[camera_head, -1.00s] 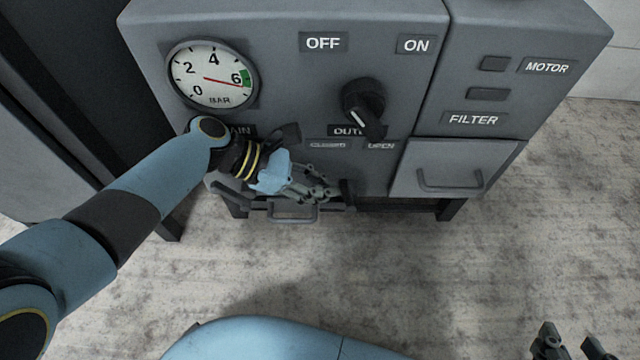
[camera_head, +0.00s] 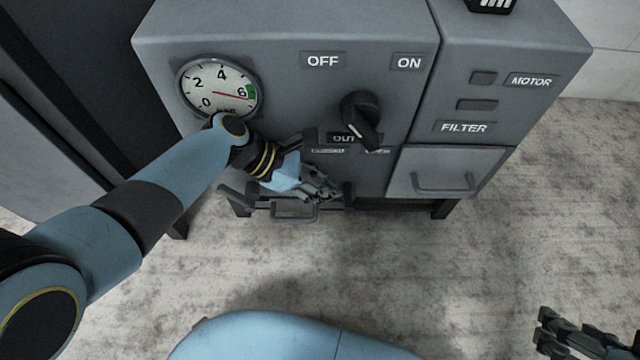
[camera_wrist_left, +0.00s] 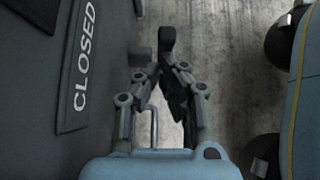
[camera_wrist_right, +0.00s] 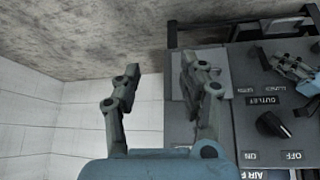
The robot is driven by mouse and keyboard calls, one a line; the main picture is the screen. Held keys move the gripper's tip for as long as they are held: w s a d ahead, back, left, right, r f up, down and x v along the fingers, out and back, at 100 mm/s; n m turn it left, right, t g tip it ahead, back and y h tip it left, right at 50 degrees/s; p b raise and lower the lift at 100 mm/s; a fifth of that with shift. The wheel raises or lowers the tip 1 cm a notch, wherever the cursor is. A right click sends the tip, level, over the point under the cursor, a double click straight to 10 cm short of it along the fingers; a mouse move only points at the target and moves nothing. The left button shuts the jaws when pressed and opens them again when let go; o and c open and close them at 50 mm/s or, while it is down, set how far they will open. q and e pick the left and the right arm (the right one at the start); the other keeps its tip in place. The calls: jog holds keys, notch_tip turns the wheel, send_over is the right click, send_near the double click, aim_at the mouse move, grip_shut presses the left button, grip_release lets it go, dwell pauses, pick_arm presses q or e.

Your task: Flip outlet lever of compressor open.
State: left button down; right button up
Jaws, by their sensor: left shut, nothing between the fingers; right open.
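The compressor (camera_head: 290,90) is a grey cabinet with an OUTLET label (camera_head: 343,138) below its black knob. A small CLOSED plate (camera_head: 327,151) and an OPEN plate (camera_head: 377,152) sit under that label. The outlet lever (camera_head: 348,192) looks like a dark upright piece below them. It also shows in the left wrist view (camera_wrist_left: 168,38), just beyond the fingers. My left gripper (camera_head: 337,192) is shut and empty, close beside the lever; contact is unclear. The CLOSED plate lies left of it in the left wrist view. My right gripper (camera_head: 540,330) is open, empty and away from the compressor.
The pressure gauge (camera_head: 219,88) is above my left wrist. The black OFF/ON knob (camera_head: 361,118) is above the outlet plates. A drawer handle (camera_head: 443,188) is at right, and another metal handle (camera_head: 295,212) is under my left gripper. Open floor (camera_head: 440,270) lies in front.

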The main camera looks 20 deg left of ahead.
pick_arm(q)
jog(key=shift+w+d+r+y+p, duration=0.15)
jog(key=shift+d+r+p, duration=0.3)
jog(key=shift+p, duration=0.6)
jog(key=shift+w+d+r+y+p, duration=0.2)
jog(key=shift+d+p, duration=0.4)
jog(key=shift+p, duration=0.4)
pick_arm(e)
jog(key=shift+s+d+r+g, duration=0.15)
jog(key=shift+s+r+g, duration=0.2)
jog(key=shift+s+g, duration=0.3)
jog(key=shift+s+d+r+g, duration=0.15)
jog(key=shift+s+r+g, duration=0.2)
jog(key=shift+s+g, duration=0.3)
jog(key=shift+s+d+r+g, duration=0.15)
jog(key=shift+s+r+g, duration=0.2)
jog(key=shift+s+g, duration=0.3)
pick_arm(q)
jog(key=shift+s, duration=0.1)
pick_arm(e)
jog(key=shift+w, duration=0.15)
